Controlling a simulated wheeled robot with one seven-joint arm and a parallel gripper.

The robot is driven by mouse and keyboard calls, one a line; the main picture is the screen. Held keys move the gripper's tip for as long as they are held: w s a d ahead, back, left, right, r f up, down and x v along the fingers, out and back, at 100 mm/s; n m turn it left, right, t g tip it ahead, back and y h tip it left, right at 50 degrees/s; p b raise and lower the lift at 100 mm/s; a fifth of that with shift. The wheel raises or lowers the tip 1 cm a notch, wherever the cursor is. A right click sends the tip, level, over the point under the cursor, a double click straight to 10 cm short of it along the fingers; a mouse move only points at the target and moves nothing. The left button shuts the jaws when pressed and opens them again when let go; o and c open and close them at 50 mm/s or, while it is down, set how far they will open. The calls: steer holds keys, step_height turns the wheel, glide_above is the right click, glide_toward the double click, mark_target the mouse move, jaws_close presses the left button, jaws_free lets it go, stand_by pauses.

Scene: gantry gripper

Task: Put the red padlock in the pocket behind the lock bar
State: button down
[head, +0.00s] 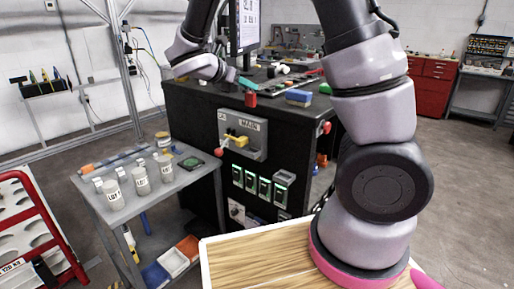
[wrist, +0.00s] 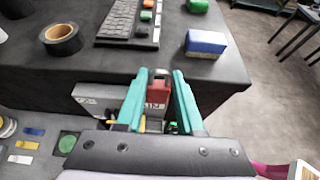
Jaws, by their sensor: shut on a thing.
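The red padlock (head: 251,99) hangs at the end of my gripper (head: 246,84), above the grey MAIN panel (head: 257,128) on the black cabinet's front. In the wrist view, the padlock (wrist: 158,91) sits between the teal fingers of my gripper (wrist: 158,78), which are shut on it. A grey shackle shows at its top. The yellow bar (head: 236,139) lies across the panel, below the padlock, with a red knob (head: 218,152) at lower left. The padlock is clear of the bar. I cannot make out the pocket behind the bar; the fingers partly hide the panel (wrist: 93,98) in the wrist view.
The black cabinet top (wrist: 215,72) carries a keyboard (wrist: 128,22), black tape (wrist: 62,38) and a blue block (wrist: 205,44). A grey cart (head: 130,200) with labelled jars stands left of the cabinet. Green-lit modules (head: 264,186) sit below the panel.

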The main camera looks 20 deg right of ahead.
step_height(320, 180, down, 18)
steer(key=shift+d+r, duration=0.1)
steer(key=shift+r, duration=0.05)
stand_by(0.4)
steer(key=c, duration=0.5)
jaws_free()
